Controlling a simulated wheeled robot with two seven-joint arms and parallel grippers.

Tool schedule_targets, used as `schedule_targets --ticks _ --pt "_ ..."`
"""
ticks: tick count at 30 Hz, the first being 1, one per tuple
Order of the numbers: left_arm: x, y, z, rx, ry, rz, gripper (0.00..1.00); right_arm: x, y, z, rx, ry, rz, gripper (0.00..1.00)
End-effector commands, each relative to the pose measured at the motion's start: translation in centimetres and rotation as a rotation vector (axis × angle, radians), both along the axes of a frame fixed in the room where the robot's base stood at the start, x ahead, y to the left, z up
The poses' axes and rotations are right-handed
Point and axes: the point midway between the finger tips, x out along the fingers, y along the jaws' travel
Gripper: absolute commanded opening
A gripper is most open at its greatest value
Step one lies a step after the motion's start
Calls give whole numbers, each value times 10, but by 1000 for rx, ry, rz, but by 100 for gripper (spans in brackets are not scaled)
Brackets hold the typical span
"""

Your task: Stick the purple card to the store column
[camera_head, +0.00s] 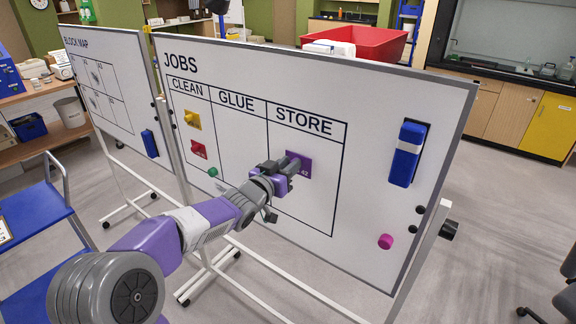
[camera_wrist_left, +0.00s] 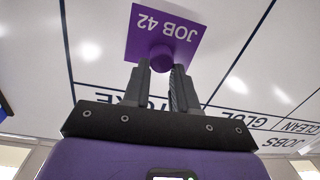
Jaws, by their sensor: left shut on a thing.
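The purple card (camera_head: 303,165) marked 42 is at the JOBS whiteboard (camera_head: 375,215), within the STORE column (camera_head: 318,200), below its heading. My left gripper (camera_head: 285,168) is shut on the card's round purple knob. The left wrist view shows the card (camera_wrist_left: 180,25) reading JOB 42, upside down, with its knob (camera_wrist_left: 162,58) between the two fingers (camera_wrist_left: 162,75). The card looks flat against the board or very close to it; I cannot tell whether it touches. My right gripper is not in view.
A yellow card (camera_head: 192,120) and a red card (camera_head: 199,149) are in the CLEAN column. The GLUE column (camera_head: 238,140) is bare.

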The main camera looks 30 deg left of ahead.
Motion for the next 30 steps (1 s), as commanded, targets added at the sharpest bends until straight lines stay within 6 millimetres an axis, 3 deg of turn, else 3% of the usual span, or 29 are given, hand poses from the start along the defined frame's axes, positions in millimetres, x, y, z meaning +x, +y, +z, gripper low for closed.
schedule_targets --ticks 30 --pt "15 -1 1 0 -1 -1 12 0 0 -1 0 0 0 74"
